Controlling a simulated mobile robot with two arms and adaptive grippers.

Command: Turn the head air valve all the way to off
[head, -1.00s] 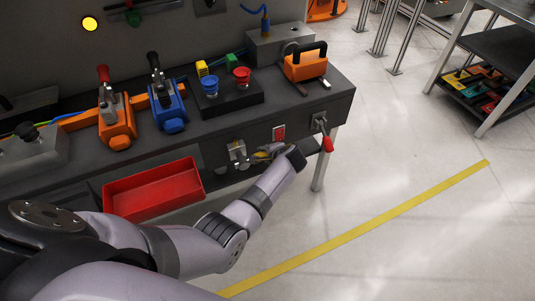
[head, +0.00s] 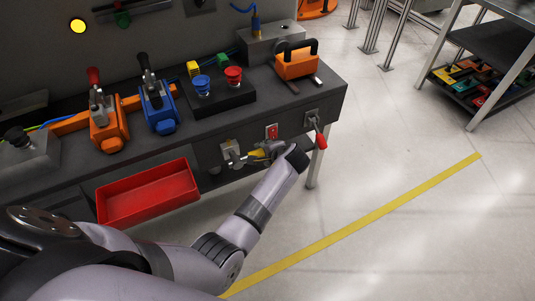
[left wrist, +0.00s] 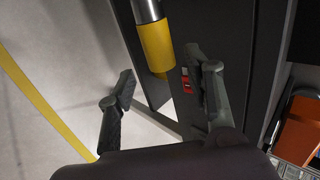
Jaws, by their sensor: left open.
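The air valve (head: 231,152) is a metal body on the front face of the bench. Its yellow handle (head: 257,154) points right, roughly level, toward my left gripper (head: 274,149). In the left wrist view the yellow handle (left wrist: 157,48) on its metal rod comes down from the top. My left gripper (left wrist: 161,68) is open there. The handle's end shows between the two fingertips, with visible gaps on both sides; I see no contact. The valve body is out of the left wrist view. My right gripper is not in view.
A red-handled lever (head: 320,139) sticks out at the right end of the bench front. A red switch plate (head: 271,131) is just above my left gripper. A red bin (head: 150,194) hangs left of the valve. The floor in front is free.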

